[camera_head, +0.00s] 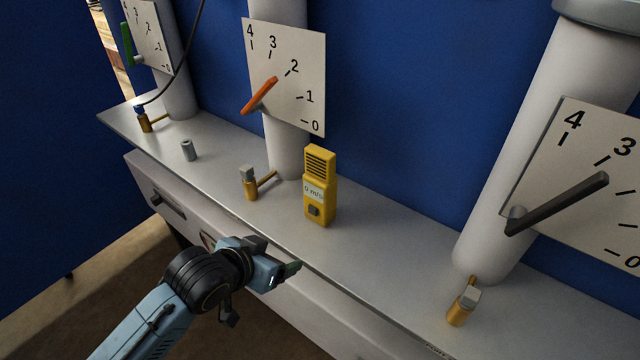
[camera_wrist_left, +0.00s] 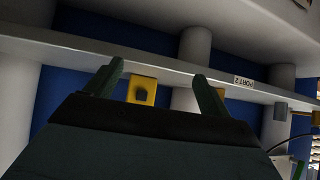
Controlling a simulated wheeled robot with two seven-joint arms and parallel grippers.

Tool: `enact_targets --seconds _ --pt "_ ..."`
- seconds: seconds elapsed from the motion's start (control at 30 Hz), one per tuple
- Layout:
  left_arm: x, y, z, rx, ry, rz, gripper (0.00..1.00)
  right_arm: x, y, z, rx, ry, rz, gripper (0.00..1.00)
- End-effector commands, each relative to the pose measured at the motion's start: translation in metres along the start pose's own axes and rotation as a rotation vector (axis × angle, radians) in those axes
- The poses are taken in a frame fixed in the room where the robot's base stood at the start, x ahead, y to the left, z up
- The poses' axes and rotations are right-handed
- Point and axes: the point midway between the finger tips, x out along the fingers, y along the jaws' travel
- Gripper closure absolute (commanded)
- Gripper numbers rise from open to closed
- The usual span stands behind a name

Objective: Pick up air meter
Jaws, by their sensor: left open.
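The air meter (camera_head: 319,188) is a yellow upright box with a slotted top and a display reading 0 m/s. It stands on the grey shelf (camera_head: 385,255) in front of the middle pipe. In the left wrist view the lower part of the air meter (camera_wrist_left: 142,91) shows between the fingers, beyond them. My left gripper (camera_head: 292,268) is in front of the shelf edge, below and to the left of the air meter, apart from it. It also shows in the left wrist view (camera_wrist_left: 160,85), with its two green fingers spread and nothing between them. My right gripper is not in view.
White pipes with dial plates (camera_head: 287,75) rise behind the shelf. Brass valves (camera_head: 250,184) stand near their bases, one close left of the air meter. A small grey cylinder (camera_head: 188,150) stands farther left.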

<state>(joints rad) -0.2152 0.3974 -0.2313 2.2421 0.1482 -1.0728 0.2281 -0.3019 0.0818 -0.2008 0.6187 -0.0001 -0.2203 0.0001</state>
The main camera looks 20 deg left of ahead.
Motion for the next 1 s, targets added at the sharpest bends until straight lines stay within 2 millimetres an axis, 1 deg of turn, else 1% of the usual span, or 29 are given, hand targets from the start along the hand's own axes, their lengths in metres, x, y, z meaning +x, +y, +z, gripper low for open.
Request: enact_targets --seconds 0.03,0.1,0.2,0.23,0.3,0.37,0.6,0.7,0.8,1.0 --pt "-0.013 -0.002 -0.044 0.026 0.1 0.016 0.18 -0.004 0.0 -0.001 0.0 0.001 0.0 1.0" --pt "-0.028 0.001 -0.08 0.037 0.192 0.048 0.18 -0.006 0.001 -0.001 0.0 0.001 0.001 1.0" --pt "-0.045 0.007 -0.114 0.049 0.278 0.085 0.18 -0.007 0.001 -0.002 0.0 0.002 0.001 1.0" --pt "-0.049 0.008 -0.119 0.05 0.293 0.094 0.18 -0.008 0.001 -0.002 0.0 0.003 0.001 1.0" --pt "-0.051 0.01 -0.129 0.052 0.317 0.107 0.18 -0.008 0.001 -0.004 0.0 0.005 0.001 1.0" --pt "-0.047 0.012 -0.134 0.051 0.324 0.111 0.18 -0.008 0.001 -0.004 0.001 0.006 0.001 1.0" --pt "-0.005 0.017 -0.148 0.05 0.326 0.111 0.18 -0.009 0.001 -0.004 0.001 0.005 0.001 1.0" --pt "0.009 0.018 -0.152 0.05 0.325 0.11 0.18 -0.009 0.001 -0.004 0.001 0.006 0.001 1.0" --pt "0.018 0.019 -0.154 0.051 0.324 0.11 0.18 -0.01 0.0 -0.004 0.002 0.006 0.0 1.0" --pt "0.03 0.02 -0.157 0.05 0.323 0.11 0.18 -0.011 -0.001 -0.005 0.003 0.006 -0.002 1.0"
